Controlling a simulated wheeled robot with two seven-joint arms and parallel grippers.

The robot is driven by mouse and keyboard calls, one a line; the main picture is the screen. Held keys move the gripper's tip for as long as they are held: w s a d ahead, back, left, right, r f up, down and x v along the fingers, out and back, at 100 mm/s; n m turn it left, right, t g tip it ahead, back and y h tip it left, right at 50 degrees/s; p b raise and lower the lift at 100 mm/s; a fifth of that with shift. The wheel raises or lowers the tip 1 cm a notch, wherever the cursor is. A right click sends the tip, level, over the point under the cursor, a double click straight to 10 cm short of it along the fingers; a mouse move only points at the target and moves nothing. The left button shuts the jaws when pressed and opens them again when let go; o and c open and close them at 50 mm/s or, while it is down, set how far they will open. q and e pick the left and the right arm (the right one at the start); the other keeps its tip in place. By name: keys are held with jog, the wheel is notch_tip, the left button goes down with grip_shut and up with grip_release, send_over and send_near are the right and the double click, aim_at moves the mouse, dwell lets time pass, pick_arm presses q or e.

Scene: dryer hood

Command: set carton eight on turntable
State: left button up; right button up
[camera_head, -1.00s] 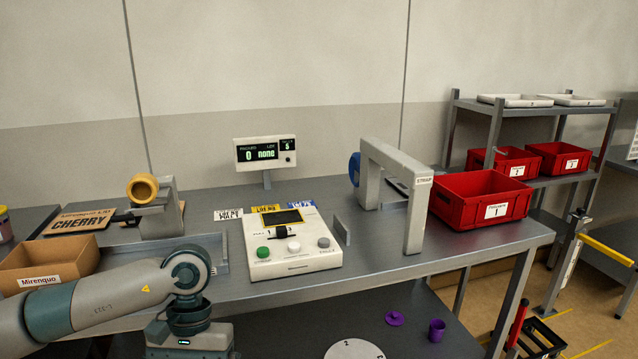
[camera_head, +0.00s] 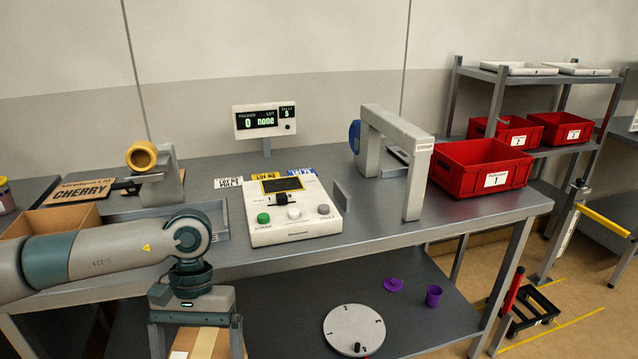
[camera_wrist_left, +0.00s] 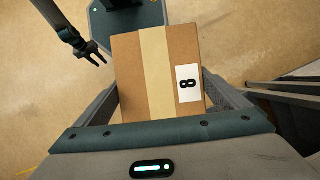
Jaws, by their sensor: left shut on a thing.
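The carton (camera_wrist_left: 158,80) is brown with a pale tape strip and a white label reading 8. It sits between the fingers of my left gripper (camera_wrist_left: 160,105), which is shut on it. In the head view my left gripper (camera_head: 195,335) points down at the bottom edge, in front of the bench, with the top of the carton (camera_head: 222,345) below it. The turntable (camera_head: 345,322) is a pale round disc with numbers and a small black peg, on the lower shelf, right of the carton and apart from it. My right gripper (camera_wrist_left: 92,56) hangs empty with fingers apart in the left wrist view.
The lower shelf (camera_head: 430,330) also bears a purple cup (camera_head: 433,296) and a purple lid-like piece (camera_head: 393,284). The bench top above carries a button console (camera_head: 290,215), a grey arch (camera_head: 412,175) and a red bin (camera_head: 480,170).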

dwell(0.4)
pick_arm(q)
jog(key=w+x, duration=0.1)
jog(key=x, duration=1.3)
jog(key=shift+w+f, duration=0.25)
jog(key=shift+f, duration=0.15)
